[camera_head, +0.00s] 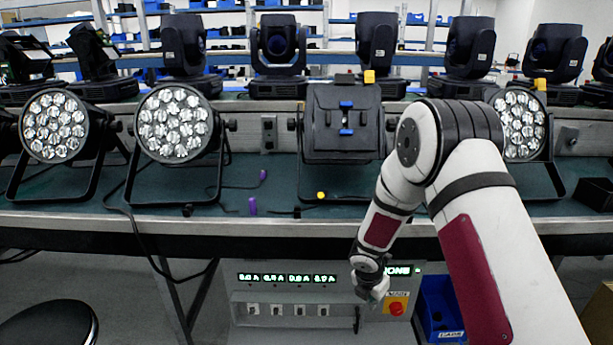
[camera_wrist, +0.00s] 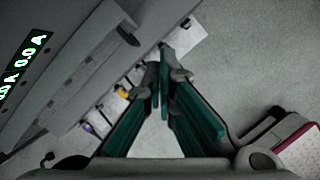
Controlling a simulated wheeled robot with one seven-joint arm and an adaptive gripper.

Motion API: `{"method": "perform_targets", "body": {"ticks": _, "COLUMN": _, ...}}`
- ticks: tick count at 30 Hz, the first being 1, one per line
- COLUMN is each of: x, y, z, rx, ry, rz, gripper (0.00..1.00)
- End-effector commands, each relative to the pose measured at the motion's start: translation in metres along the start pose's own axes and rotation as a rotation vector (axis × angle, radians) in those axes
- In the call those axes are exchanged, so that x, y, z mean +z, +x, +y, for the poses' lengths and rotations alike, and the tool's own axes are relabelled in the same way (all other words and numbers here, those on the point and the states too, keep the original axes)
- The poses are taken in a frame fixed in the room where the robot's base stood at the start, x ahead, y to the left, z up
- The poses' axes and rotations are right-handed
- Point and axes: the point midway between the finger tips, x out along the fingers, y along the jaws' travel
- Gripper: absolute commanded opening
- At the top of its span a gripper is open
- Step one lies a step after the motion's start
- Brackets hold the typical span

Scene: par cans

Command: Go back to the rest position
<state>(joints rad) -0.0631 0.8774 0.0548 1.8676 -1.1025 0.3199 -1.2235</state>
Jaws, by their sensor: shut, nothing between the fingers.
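My gripper (camera_wrist: 163,85) is shut and empty in the wrist view, its two green-lined fingers meeting at the tips. In the head view my arm reaches down from the right, and the gripper end (camera_head: 372,290) hangs in front of the control panel (camera_head: 262,308) below the bench. The red knob (camera_head: 397,308) on its yellow plate sits just right of the gripper in that view. I cannot tell whether the gripper touches the panel. The panel's green digits (camera_wrist: 22,68) show at the upper left of the wrist view.
A bench (camera_head: 240,197) carries several par cans (camera_head: 174,124), one facing away with a dark back (camera_head: 343,122). Moving heads (camera_head: 278,45) line the shelf behind. A blue bin (camera_head: 441,308) stands right of the panel, a round black stool (camera_head: 48,325) at lower left.

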Motion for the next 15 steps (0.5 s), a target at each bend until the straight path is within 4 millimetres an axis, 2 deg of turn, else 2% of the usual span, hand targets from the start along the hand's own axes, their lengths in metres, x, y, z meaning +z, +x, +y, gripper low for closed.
{"method": "perform_targets", "body": {"ticks": 1, "x": 0.016, "y": -0.028, "z": -0.005, "rx": -0.008, "ry": 0.086, "rz": -0.029, "gripper": 0.0}}
{"method": "perform_targets", "body": {"ticks": 6, "x": 0.047, "y": -0.104, "z": -0.035, "rx": -0.048, "ry": 0.384, "rz": -0.096, "gripper": 0.0}}
{"method": "perform_targets", "body": {"ticks": 10, "x": 0.058, "y": -0.16, "z": -0.064, "rx": -0.072, "ry": 0.611, "rz": -0.133, "gripper": 0.0}}
{"method": "perform_targets", "body": {"ticks": 15, "x": 0.057, "y": -0.228, "z": -0.105, "rx": -0.096, "ry": 0.908, "rz": -0.16, "gripper": 0.0}}
